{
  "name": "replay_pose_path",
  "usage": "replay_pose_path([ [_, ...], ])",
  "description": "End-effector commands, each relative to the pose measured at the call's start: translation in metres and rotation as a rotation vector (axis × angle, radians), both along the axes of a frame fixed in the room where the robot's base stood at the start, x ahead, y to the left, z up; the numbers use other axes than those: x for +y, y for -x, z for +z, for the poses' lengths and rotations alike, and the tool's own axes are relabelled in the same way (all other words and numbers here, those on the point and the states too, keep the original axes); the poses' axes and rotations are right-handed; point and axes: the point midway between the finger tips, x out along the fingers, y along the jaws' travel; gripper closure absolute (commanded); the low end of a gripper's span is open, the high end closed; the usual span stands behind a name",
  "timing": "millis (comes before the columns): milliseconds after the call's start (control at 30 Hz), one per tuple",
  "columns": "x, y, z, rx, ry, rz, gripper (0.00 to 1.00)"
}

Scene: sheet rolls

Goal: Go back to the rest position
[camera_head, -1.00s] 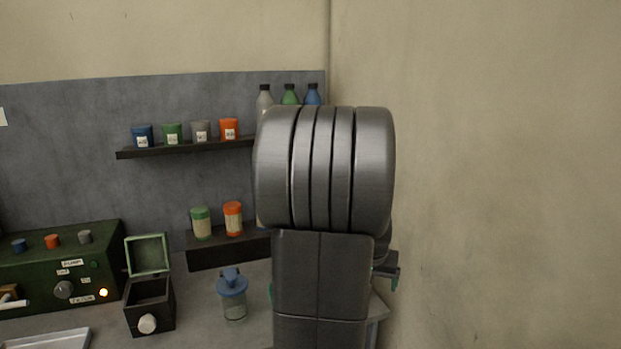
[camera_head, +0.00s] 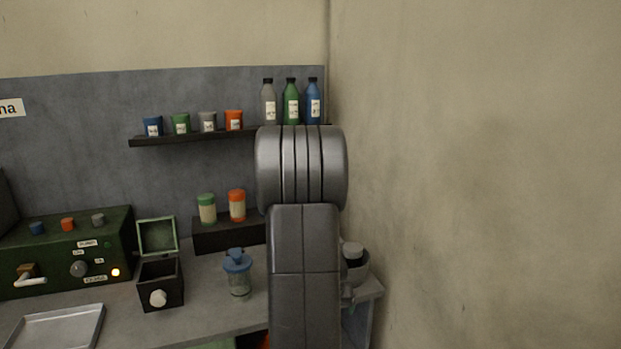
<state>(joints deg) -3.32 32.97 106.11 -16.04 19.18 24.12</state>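My arm stands upright in the middle of the head view, in front of the right part of the workbench (camera_head: 205,318). Its rounded grey joint is at the top, with a straight link below it. My gripper does not show; it is out of view or hidden behind the arm. I cannot tell whether anything is held.
On the bench are a green control box (camera_head: 60,255), an open dark box (camera_head: 160,282), a blue-lidded jar (camera_head: 238,275) and a metal tray (camera_head: 62,328). A shelf (camera_head: 190,138) holds cups and bottles. A bare wall (camera_head: 480,180) is at right.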

Motion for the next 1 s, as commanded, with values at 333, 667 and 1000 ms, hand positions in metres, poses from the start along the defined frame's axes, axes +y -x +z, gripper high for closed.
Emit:
replay_pose_path([
  [333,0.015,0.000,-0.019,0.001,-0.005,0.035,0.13],
  [667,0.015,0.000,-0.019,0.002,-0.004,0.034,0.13],
  [1000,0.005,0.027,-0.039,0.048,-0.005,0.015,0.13],
])
